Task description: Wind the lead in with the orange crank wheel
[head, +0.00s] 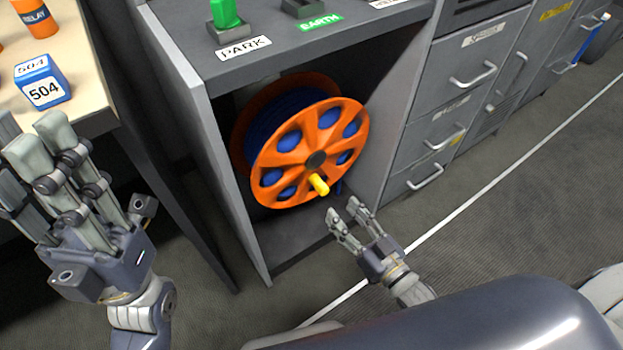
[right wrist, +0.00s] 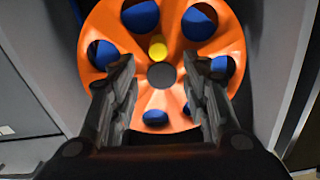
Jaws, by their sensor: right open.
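The orange crank wheel (head: 290,165) stands upright on a reel of blue lead (head: 285,105) inside an open grey cabinet bay. A yellow handle (head: 319,184) sticks out from the wheel, low and just right of its dark hub (head: 315,161). My right gripper (head: 343,212) is open and empty, just below and right of the handle. In the right wrist view the wheel (right wrist: 110,20) fills the space beyond the open fingers (right wrist: 163,63). The yellow handle (right wrist: 158,47) shows between and beyond the fingertips, untouched. My left gripper (head: 30,125) is at the left, empty, its fingers apart.
The cabinet's side walls and top (head: 300,45) enclose the reel. The top carries a green lever (head: 224,12) and PARK and EARTH labels. A table at left holds a blue 504 block (head: 42,80) and an orange RELAY can (head: 34,17). Drawers (head: 470,75) stand at right.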

